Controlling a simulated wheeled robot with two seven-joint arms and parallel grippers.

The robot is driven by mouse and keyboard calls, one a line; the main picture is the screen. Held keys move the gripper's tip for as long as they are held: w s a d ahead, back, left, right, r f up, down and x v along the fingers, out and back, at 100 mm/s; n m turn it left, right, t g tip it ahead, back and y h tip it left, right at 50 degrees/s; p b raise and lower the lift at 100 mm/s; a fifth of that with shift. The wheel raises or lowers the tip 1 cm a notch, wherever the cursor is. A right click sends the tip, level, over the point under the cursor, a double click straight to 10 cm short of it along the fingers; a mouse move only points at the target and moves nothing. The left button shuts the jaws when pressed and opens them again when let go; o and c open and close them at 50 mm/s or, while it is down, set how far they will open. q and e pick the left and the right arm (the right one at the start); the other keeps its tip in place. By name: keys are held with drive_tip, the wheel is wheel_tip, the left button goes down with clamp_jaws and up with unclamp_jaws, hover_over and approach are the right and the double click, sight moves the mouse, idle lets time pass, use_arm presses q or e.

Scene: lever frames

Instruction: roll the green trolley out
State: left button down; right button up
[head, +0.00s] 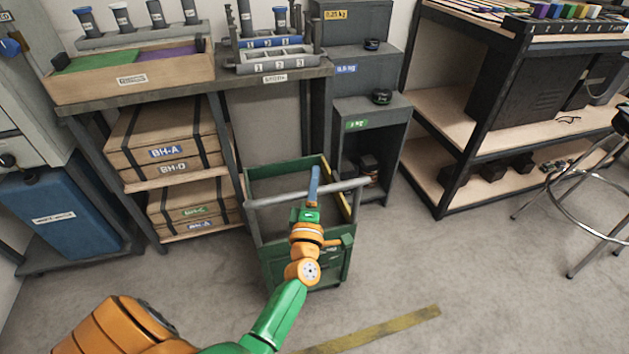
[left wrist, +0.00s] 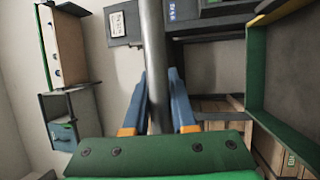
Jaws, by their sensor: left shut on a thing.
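The green trolley (head: 304,262) stands on the floor between the shelf bench and the grey stepped cabinet. Its grey push bar (head: 275,198) runs across its near top side. My left gripper (head: 314,187) is at this bar, right of its middle. In the left wrist view the bar (left wrist: 153,60) runs between the two blue fingers of my left gripper (left wrist: 160,105), which is shut on it. The trolley's green frame (left wrist: 255,70) shows at the right of that view. My arm hides part of the trolley's front. My right gripper is not in view.
A bench (head: 188,88) with boxes on its shelves stands left of the trolley. The grey stepped cabinet (head: 370,130) is close behind and right. A stool (head: 575,190) stands far right. A yellow floor strip (head: 375,331) lies in front, and the floor there is clear.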

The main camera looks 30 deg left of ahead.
use_arm(q)
drive_tip(key=c, duration=0.7)
unclamp_jaws()
drive_tip(key=v, duration=0.7)
